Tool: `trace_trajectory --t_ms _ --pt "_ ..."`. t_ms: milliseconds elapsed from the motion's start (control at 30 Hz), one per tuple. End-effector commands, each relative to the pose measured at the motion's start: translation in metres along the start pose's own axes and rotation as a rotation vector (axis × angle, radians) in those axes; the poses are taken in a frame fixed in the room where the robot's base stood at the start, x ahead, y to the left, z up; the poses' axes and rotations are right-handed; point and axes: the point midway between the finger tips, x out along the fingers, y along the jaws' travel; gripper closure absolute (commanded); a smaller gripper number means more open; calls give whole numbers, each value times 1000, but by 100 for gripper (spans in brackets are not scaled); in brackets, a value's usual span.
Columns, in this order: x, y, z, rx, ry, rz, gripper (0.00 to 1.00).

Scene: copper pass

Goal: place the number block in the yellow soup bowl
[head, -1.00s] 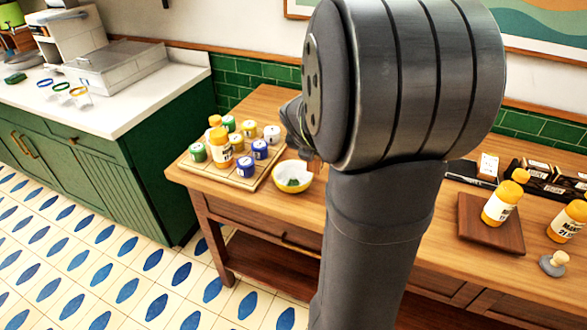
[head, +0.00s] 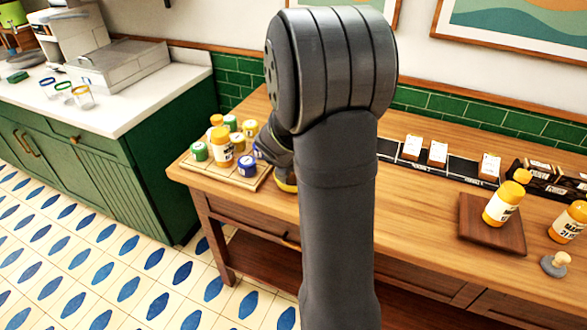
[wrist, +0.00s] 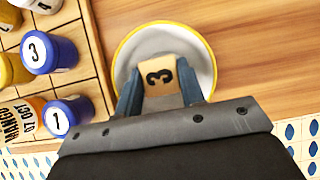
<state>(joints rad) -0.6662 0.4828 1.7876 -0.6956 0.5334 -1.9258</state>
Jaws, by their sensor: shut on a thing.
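The number block (wrist: 160,72) is cream with a black 3 on its face. My gripper (wrist: 160,92) is shut on it, with a blue-grey finger on each side. In the wrist view the block lies over the yellow soup bowl (wrist: 150,40), which has a yellow rim and a pale inside. I cannot tell whether the block touches the bowl. In the head view only a yellow part of the bowl (head: 285,187) shows beneath my wrist. My arm hides the block and the fingers there.
A wooden tray (head: 226,181) with several numbered jars and an orange bottle (head: 221,153) stands close left of the bowl. At right are a brown board (head: 478,218) with an orange bottle and a small knobbed stamp (head: 555,265). A black rail with cards (head: 411,147) runs along the back.

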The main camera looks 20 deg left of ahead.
Motion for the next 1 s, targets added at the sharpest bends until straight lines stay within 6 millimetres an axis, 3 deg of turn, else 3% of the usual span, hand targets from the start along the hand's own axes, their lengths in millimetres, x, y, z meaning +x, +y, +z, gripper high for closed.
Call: trace_trajectory --t_ms 133,167,267,667,1000 --pt "3 0 -2 1 1 0 87" --pt "3 0 -2 1 1 0 62" --pt "2 0 -2 1 0 0 43" --pt "-4 0 1 0 -1 0 42" --pt "-59 1 1 0 -3 3 42"
